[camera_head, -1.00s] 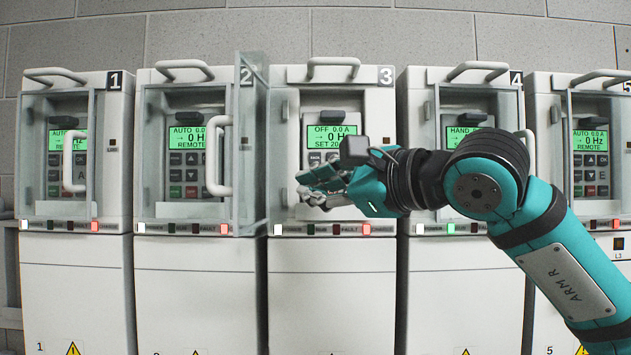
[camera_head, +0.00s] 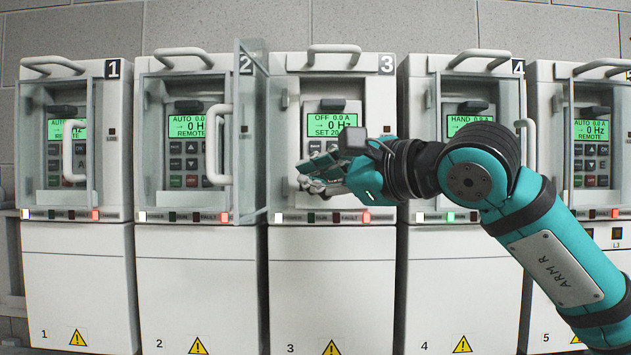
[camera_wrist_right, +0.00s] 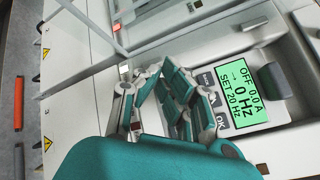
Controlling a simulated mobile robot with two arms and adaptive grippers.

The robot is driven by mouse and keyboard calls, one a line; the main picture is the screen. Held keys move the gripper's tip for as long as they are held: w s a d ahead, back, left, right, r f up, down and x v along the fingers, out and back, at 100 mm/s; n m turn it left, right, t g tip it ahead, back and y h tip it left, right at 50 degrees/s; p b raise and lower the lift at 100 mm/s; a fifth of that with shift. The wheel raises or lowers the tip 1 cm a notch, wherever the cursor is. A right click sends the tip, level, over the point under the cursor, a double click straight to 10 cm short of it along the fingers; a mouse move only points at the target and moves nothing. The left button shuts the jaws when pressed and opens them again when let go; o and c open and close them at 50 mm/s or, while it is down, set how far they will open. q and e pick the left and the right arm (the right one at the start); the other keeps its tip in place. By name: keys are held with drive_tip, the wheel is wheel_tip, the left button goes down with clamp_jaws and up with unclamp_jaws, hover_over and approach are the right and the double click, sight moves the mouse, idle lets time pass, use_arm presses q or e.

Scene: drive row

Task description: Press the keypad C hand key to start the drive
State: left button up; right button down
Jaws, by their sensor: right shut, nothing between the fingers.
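Keypad C is on the cabinet marked 3. Its green display (camera_head: 332,125) reads OFF, 0 Hz, SET 20, and it also shows in the right wrist view (camera_wrist_right: 240,90). My right gripper (camera_head: 306,180) is shut and empty, in front of the lower part of this keypad. In the right wrist view its fingers (camera_wrist_right: 158,72) are bent together beside the keypad, and the OK key (camera_wrist_right: 220,122) and an arrow key show next to them. The hand key is hidden behind my fingers. I cannot tell whether the fingertips touch the keypad. My left gripper is not in view.
A clear door (camera_head: 252,135) stands swung out at the left of cabinet 3. Cabinets 1, 2, 4 and 5 have closed clear doors with white handles (camera_head: 218,145). Indicator lamps line each cabinet; on cabinet 3 the red lamp (camera_head: 366,217) is lit.

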drive_tip(key=shift+w, duration=0.1)
idle(0.6)
drive_tip(key=shift+w, duration=0.35)
drive_tip(key=shift+w, duration=0.35)
idle(0.7)
drive_tip(key=shift+s, duration=0.1)
drive_tip(key=shift+s+f+b, duration=0.1)
drive_tip(key=shift+s+b, duration=0.25)
drive_tip(key=shift+b, duration=0.05)
drive_tip(key=shift+s, duration=0.35)
